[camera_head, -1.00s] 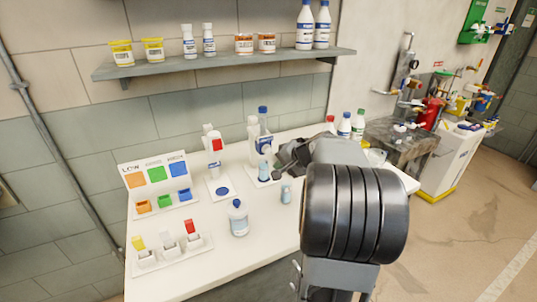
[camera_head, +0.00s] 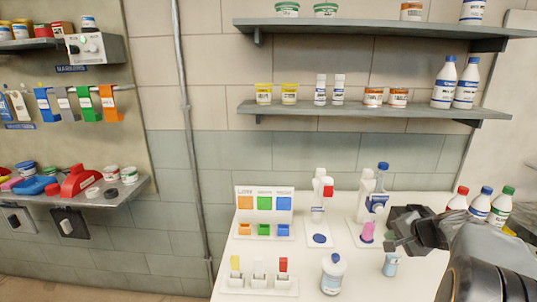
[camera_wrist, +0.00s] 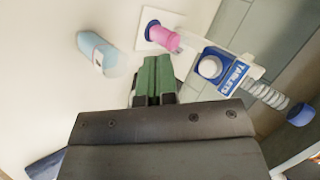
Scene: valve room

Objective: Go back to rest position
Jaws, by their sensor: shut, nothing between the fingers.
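My gripper (camera_head: 392,244) is above the right part of the white table (camera_head: 365,280), in front of a tablet dispenser. Its green fingers are together and empty in the wrist view (camera_wrist: 157,72). A small pink bottle (camera_head: 367,231) stands on the dispenser's white base, just left of the gripper; in the wrist view the pink bottle (camera_wrist: 163,37) is beyond the fingertips and apart from them. A light-blue bottle (camera_head: 390,263) stands below the gripper on the table; it also shows in the wrist view (camera_wrist: 97,52).
The dispenser (camera_head: 376,203) has a blue-capped bottle behind it. Capped bottles (camera_head: 480,204) stand behind my arm. A large bottle (camera_head: 333,275), a second dispenser (camera_head: 322,190) and a color board (camera_head: 264,205) are to the left. A wall shelf (camera_head: 370,108) hangs above.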

